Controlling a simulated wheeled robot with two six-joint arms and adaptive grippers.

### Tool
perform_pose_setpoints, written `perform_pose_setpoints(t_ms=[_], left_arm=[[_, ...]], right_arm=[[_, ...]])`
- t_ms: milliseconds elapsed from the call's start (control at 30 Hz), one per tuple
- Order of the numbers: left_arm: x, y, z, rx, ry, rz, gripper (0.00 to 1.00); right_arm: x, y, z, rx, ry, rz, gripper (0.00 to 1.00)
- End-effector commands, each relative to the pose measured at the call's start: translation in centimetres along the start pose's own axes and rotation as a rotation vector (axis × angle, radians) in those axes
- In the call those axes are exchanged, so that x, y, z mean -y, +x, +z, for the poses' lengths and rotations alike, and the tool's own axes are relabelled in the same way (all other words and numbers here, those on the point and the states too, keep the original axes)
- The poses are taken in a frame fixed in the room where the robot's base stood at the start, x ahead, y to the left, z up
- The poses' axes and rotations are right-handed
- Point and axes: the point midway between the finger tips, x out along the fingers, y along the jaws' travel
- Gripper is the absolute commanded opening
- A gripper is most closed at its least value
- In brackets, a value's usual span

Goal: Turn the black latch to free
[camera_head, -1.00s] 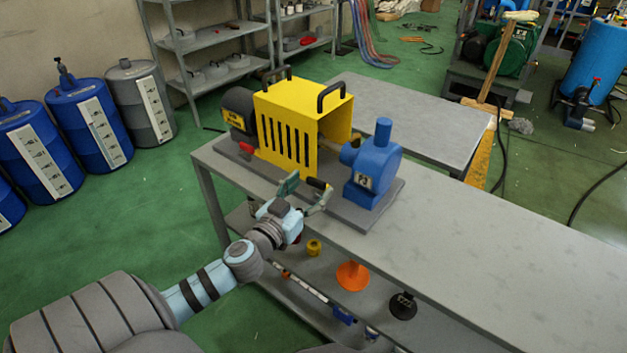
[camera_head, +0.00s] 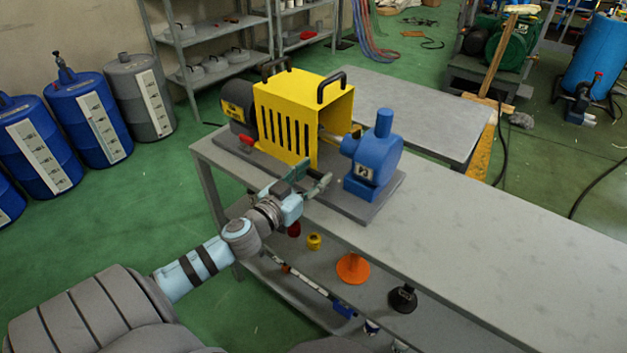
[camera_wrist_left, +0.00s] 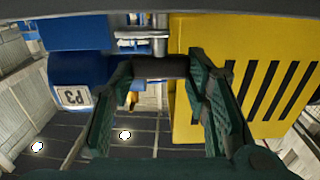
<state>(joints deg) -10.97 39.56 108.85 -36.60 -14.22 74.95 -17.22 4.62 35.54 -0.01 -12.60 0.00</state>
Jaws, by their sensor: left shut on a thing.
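The yellow guard (camera_head: 287,130) stands on a grey base plate between a dark motor and the blue pump (camera_head: 372,168). My left gripper (camera_head: 311,178) is at the front of the guard's right end, near the pump. In the left wrist view, the black latch (camera_wrist_left: 160,67) lies crosswise between the two green fingers of my left gripper (camera_wrist_left: 160,80), which is shut on it. The yellow guard (camera_wrist_left: 245,80) and the pump (camera_wrist_left: 80,85) show on either side. In the head view the latch is hidden by the fingers. My right gripper is not in view.
A red latch (camera_head: 247,140) sits at the guard's left end. The workbench (camera_head: 480,235) is clear to the right. Its lower shelf holds an orange cone-shaped part (camera_head: 353,268) and other small parts. Blue and grey drums (camera_head: 90,125) stand at the left.

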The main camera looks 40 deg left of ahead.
Motion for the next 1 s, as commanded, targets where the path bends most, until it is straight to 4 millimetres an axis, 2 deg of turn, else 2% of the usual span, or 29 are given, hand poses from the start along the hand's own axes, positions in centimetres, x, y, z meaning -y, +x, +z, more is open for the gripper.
perform_pose_setpoints(t_ms=[33,300,333,433,800,933,1000], left_arm=[[0.0,0.0,0.3,-0.001,0.004,0.018,0.15],[-0.1,0.0,0.0,0.001,-0.001,0.027,0.15],[-0.1,0.0,0.0,0.001,-0.001,0.027,0.48],[-0.1,0.0,0.0,0.001,-0.001,0.026,0.63],[0.0,-0.3,0.1,0.003,0.002,0.026,0.63],[0.1,-1.9,0.2,0.007,0.006,0.026,0.63],[0.1,-3.4,0.3,0.01,0.009,0.027,0.63]], right_arm=[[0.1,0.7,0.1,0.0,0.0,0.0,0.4],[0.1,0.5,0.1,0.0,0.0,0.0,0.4],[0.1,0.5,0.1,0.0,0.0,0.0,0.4],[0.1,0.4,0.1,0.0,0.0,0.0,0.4],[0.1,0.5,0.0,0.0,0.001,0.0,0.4],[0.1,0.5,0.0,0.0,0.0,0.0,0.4],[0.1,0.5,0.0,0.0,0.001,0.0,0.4]])
